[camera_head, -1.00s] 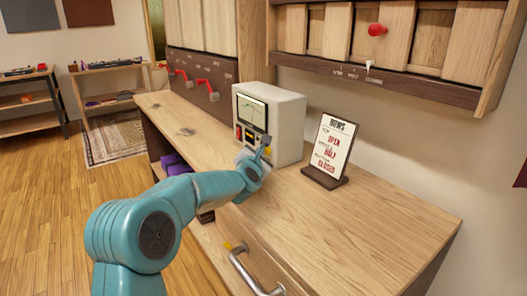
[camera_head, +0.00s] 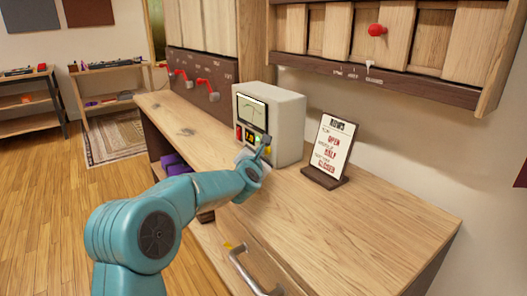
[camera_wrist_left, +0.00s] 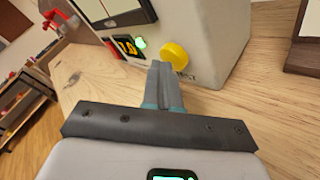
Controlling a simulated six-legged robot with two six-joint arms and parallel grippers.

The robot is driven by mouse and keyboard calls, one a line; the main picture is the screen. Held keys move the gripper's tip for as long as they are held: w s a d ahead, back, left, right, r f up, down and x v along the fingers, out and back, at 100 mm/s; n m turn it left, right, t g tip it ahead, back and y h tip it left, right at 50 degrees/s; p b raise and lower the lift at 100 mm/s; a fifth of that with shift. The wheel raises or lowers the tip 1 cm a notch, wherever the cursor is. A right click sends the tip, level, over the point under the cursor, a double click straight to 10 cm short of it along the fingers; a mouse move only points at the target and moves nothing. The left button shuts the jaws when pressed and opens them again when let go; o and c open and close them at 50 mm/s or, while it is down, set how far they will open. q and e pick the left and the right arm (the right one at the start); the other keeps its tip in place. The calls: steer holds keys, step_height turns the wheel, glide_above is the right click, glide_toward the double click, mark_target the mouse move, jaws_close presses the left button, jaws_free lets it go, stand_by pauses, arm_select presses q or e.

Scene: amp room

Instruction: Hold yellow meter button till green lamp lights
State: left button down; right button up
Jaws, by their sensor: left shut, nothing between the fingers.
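The white meter box (camera_head: 287,125) stands on the wooden bench top. Its front has a dial window (camera_head: 251,111), a red part (camera_head: 239,132), a small display with yellow digits (camera_wrist_left: 127,46) and a green lamp (camera_wrist_left: 141,43), which glows bright green. The round yellow button (camera_wrist_left: 174,56) sticks out to the right of the lamp in the left wrist view. My left gripper (camera_wrist_left: 160,67) is shut and empty, its tips at the button's lower left edge. I cannot tell whether they touch it. In the head view the gripper (camera_head: 263,146) partly hides the meter's lower front. My right gripper is not in view.
A sign on a dark stand (camera_head: 331,153) is on the bench right of the meter. A panel with red levers (camera_head: 205,86) is behind on the left. A metal drawer handle (camera_head: 253,274) is below the front edge. The bench's right part is clear.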

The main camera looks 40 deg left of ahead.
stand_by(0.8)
arm_select(q)
steer(key=shift+s+a+f+b, duration=0.15)
steer(key=shift+s+b, duration=0.4)
steer(key=shift+b, duration=0.15)
steer(key=shift+s, duration=0.35)
steer(key=shift+a, duration=0.1)
